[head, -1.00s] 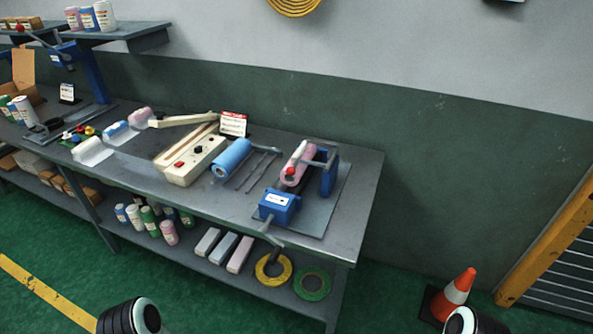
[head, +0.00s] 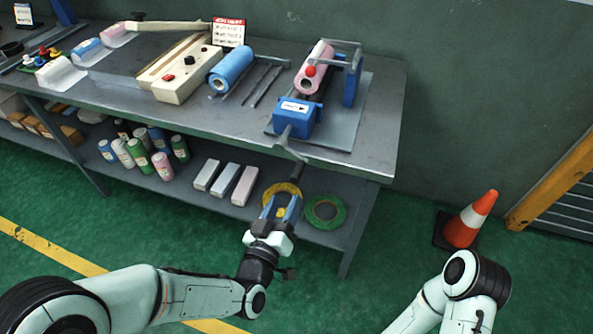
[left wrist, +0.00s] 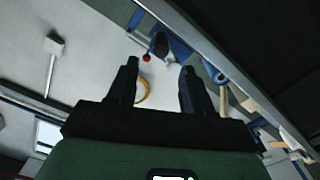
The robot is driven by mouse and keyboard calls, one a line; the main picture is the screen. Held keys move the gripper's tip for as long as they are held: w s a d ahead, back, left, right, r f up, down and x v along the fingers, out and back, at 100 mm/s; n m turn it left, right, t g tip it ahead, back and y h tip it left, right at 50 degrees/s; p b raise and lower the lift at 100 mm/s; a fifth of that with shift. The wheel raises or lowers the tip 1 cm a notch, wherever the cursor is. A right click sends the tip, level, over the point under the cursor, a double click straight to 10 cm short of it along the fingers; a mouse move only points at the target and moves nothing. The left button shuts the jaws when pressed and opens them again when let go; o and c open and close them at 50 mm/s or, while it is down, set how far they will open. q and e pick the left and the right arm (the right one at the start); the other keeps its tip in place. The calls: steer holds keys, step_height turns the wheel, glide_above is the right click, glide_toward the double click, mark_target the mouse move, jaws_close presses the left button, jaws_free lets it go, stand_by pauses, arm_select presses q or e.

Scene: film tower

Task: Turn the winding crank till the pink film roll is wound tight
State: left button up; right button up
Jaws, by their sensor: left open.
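The pink film roll (head: 323,53) sits on the blue winder (head: 298,118) at the right end of the bench. A red knob (head: 310,71) shows at its near end. The winding crank (head: 289,149) sticks out from the winder's front, over the bench edge, with its dark grip (head: 297,171) hanging low. My left gripper (head: 281,203) is open and empty, just below and in front of the grip, pointing up at it. In the left wrist view its fingers (left wrist: 157,88) are apart, with a red knob beyond. My right gripper is out of view.
The bench top (head: 375,140) has its edge close above my left gripper. The lower shelf holds yellow (head: 270,190) and green tape rings (head: 325,212), boxes and several small rolls. A blue roll (head: 231,72) lies left of the winder. An orange cone (head: 470,219) stands right.

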mark_target(303, 163)
arm_select(q)
steer(key=x, duration=1.1)
steer(key=shift+w+f, duration=0.1)
steer(key=shift+w, duration=0.1)
steer(key=shift+c, duration=0.4)
jaws_close()
steer(key=shift+d, duration=0.1)
